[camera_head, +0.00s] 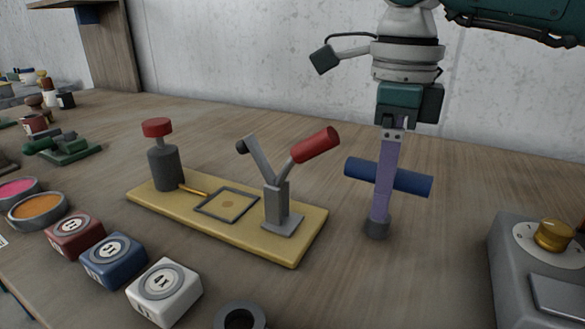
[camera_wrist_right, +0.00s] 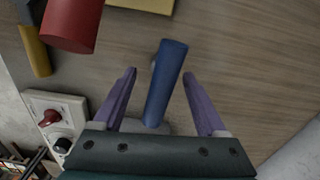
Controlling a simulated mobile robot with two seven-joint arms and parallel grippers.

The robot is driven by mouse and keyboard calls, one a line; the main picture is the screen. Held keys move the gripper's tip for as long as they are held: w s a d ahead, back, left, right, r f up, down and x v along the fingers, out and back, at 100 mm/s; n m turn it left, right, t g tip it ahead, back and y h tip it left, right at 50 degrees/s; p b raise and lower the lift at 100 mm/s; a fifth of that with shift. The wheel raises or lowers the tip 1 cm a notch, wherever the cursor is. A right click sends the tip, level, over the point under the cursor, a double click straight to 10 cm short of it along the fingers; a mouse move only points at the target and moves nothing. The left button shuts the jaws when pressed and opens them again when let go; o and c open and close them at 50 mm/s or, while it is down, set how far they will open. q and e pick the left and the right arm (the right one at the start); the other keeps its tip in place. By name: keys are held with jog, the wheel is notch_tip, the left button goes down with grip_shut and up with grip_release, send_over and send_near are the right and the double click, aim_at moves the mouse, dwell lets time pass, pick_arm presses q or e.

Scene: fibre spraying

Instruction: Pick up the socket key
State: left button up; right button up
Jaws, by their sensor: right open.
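The socket key is a T shape with a blue crossbar handle (camera_head: 415,182) and a grey socket end (camera_head: 377,229) standing on the table, right of the yellow board. My right gripper (camera_head: 384,205) points down over it, and its purple fingers hide the key's shaft. In the right wrist view the blue handle (camera_wrist_right: 165,85) lies between the two spread purple fingers (camera_wrist_right: 159,76), with gaps on both sides. My right gripper is open. My left gripper is not in view.
A yellow board (camera_head: 300,247) with a red-handled clamp (camera_head: 280,205) stands left of the key. A grey box with a brass knob (camera_head: 553,235) stands at the right. Red, blue and white blocks (camera_head: 165,291) line the front. The table behind is clear.

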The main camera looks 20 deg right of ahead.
notch_tip(320, 180, down, 4)
jog(key=shift+d+r, duration=0.1)
jog(key=shift+r, duration=0.15)
grip_shut()
dwell(0.5)
